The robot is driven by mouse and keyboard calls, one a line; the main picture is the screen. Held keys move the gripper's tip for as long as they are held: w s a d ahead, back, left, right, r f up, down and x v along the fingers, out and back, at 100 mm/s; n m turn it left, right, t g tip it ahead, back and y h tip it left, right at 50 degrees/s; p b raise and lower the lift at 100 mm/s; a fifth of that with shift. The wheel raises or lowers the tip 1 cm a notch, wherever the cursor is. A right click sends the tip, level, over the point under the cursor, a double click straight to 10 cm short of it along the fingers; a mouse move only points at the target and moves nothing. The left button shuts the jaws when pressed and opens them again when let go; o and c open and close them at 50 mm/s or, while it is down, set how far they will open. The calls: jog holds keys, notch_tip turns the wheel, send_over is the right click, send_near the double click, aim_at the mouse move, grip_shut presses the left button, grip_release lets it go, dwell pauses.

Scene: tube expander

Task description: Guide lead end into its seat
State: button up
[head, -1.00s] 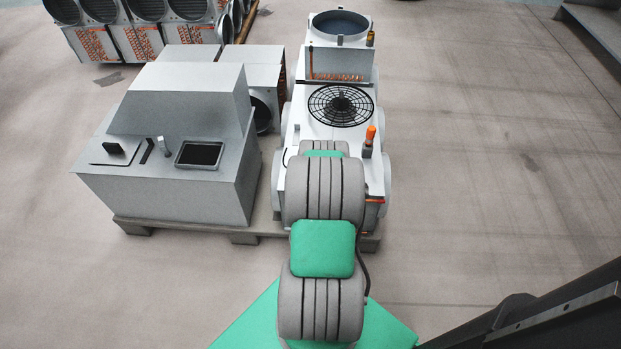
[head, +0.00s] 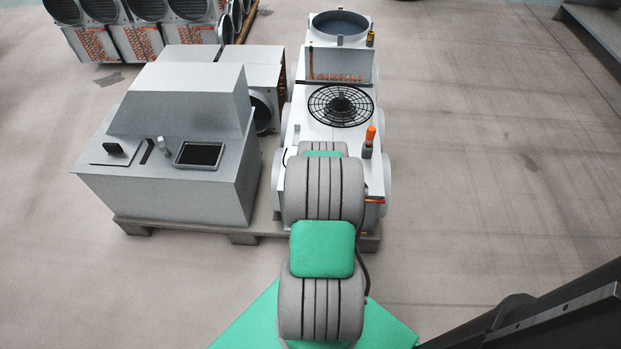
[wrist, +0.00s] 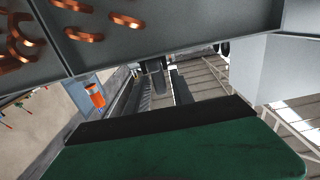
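I cannot make out the lead end or its seat in either view. A white machine (head: 300,125) with a round black fan grille (head: 340,106) stands in front of me. My arm reaches over its near end and hides that part, so my gripper does not show in the head view. In the wrist view a green block with a black edge (wrist: 180,150) fills the bottom. Dark narrow parts (wrist: 156,82) stand beyond it. I cannot tell whether these are gripper fingers, or whether anything is held.
A grey panel with copper bends (wrist: 110,22) crosses the top of the wrist view, close to the camera. A grey cabinet with a small screen (head: 200,154) stands at left on a pallet (head: 240,237). An orange-topped fitting (head: 369,138) rises at the machine's right.

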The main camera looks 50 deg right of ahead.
jog(key=shift+v, duration=1.3)
jog(key=o, duration=0.6)
jog(key=shift+c, duration=0.2)
jog(key=shift+o, duration=0.5)
jog(key=o, duration=0.9)
